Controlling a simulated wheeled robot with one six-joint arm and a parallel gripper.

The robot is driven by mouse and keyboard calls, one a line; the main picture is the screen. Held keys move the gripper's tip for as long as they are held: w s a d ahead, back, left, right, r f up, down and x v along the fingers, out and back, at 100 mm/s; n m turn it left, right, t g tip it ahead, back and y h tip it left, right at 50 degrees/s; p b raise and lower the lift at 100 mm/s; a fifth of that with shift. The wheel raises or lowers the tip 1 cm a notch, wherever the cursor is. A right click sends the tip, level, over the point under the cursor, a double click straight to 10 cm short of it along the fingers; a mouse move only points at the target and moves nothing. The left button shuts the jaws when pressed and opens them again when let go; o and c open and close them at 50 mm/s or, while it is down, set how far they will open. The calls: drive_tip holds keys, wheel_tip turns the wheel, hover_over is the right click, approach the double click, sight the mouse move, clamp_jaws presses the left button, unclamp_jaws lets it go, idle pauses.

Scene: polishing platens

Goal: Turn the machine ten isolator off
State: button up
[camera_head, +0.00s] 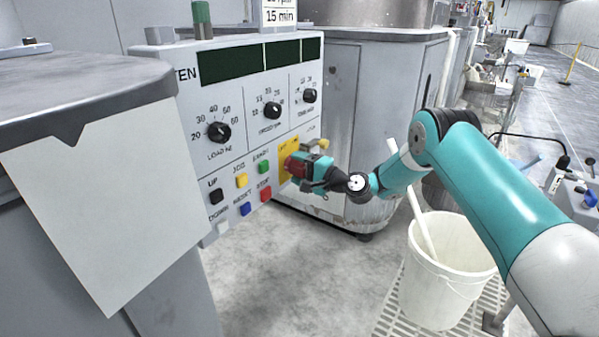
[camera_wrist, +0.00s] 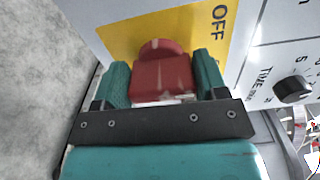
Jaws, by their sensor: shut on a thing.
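The isolator's red handle (camera_wrist: 162,72) sits on a yellow plate (camera_wrist: 190,22) marked OFF in the wrist view. My gripper (camera_wrist: 165,85) is shut on the red handle, with one teal finger on each side of it. In the head view my gripper (camera_head: 303,168) is at the yellow plate (camera_head: 286,148) on the right side of the control panel (camera_head: 212,112). The panel label ends in "TEN". The gripper hides most of the handle there, and the handle's pointing direction is hard to tell.
Left of the plate are several coloured buttons (camera_head: 241,181), with dials (camera_head: 272,111) above. A grey cabinet (camera_head: 70,90) with a hanging white sheet (camera_head: 105,200) stands close on the left. A white bucket (camera_head: 437,285) stands on the floor below my arm.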

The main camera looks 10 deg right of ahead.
drive_tip(key=n+b, duration=0.1)
drive_tip(key=n, duration=0.1)
drive_tip(key=n+b, duration=0.1)
drive_tip(key=n, duration=0.1)
drive_tip(key=shift+f+n, duration=0.3)
drive_tip(key=shift+f, duration=0.05)
drive_tip(key=n+b, duration=0.3)
drive_tip(key=n, duration=0.1)
drive_tip(key=shift+d+n, duration=0.1)
drive_tip(key=shift+n, duration=0.3)
drive_tip(key=shift+b, duration=0.35)
drive_tip(key=o, duration=0.7)
drive_tip(key=shift+c, duration=0.2)
drive_tip(key=b+v, duration=0.5)
drive_tip(key=v, duration=1.2)
